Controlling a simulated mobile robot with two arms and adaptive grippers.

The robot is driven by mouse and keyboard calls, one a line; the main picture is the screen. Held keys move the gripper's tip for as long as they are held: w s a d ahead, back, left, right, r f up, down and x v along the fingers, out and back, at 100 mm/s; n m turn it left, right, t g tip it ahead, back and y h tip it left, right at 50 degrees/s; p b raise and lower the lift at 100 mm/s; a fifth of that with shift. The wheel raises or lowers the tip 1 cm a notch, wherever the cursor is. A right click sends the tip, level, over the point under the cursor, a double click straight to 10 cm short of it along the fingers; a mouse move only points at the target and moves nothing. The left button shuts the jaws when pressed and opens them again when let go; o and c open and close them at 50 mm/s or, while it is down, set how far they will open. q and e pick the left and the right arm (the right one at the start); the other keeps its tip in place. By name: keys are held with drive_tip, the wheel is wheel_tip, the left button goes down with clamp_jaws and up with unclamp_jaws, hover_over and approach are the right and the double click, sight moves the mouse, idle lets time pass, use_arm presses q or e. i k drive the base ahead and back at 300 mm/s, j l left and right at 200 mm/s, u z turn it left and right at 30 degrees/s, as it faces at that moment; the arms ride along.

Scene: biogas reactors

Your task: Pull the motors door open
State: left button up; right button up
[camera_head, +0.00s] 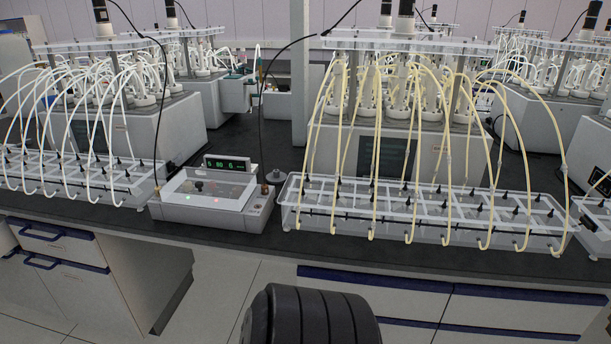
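No part that I can clearly identify as the motors door shows in the head view. Black cylindrical motors (405,22) stand on top of the right reactor unit, above its clear top plate (410,42). Another black motor (100,12) stands on the left reactor unit (110,125). A low white box (215,212) with a clear cover (208,188) sits on the bench between the two tube racks. The cover looks closed. Neither of my grippers is in view.
A dark bench top (240,235) runs across the view. A clear rack with yellow tubes (420,215) stands at right, one with white tubes (80,185) at left. Below are cabinets with blue trim (375,278) and an open floor strip (220,290).

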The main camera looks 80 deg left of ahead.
sight(89, 295)
drive_tip(key=u, duration=4.2)
drive_tip(key=i+u, duration=0.1)
drive_tip(key=u, duration=0.15)
